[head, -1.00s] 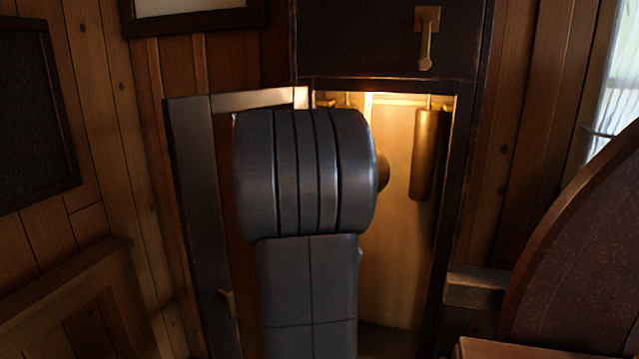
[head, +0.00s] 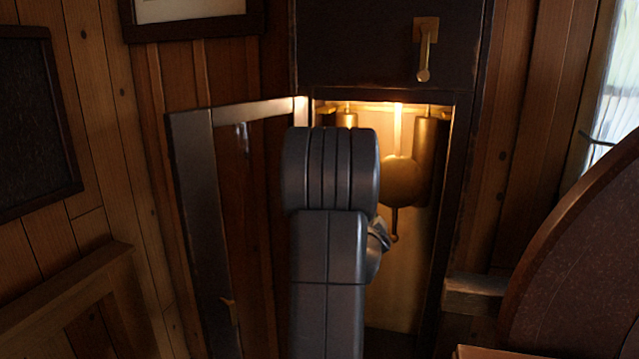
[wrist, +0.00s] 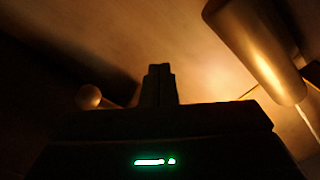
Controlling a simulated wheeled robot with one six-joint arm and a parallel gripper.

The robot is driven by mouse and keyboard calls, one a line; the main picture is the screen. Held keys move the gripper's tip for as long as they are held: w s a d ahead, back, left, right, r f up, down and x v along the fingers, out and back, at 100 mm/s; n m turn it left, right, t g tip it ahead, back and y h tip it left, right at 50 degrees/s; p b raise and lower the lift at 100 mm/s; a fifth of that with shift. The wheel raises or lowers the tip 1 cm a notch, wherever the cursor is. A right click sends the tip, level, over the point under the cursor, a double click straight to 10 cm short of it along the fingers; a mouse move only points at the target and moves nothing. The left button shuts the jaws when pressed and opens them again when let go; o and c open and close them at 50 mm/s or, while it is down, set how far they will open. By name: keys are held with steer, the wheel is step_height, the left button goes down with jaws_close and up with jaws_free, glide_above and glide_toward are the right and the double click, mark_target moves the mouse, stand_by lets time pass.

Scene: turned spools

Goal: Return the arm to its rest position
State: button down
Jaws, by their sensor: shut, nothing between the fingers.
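My gripper (wrist: 160,72) shows in the wrist view with its dark fingers together and nothing between them. In the head view my grey arm stands in front of the open clock case and hides its left part; the fingers cannot be made out there. In the wrist view a brass cylinder (wrist: 256,48) hangs to the upper right of the fingers, apart from them. A small round brass knob or ball (wrist: 89,97) shows to their left; I cannot tell what it belongs to.
The lit case holds a round pendulum bob (head: 402,182) and a hanging brass weight (head: 426,150); another weight is mostly hidden. The framed door (head: 192,150) stands open at left. A curved dark red chair back or panel (head: 585,260) stands at right.

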steer(key=d, duration=0.3)
steer(key=shift+s, duration=0.4)
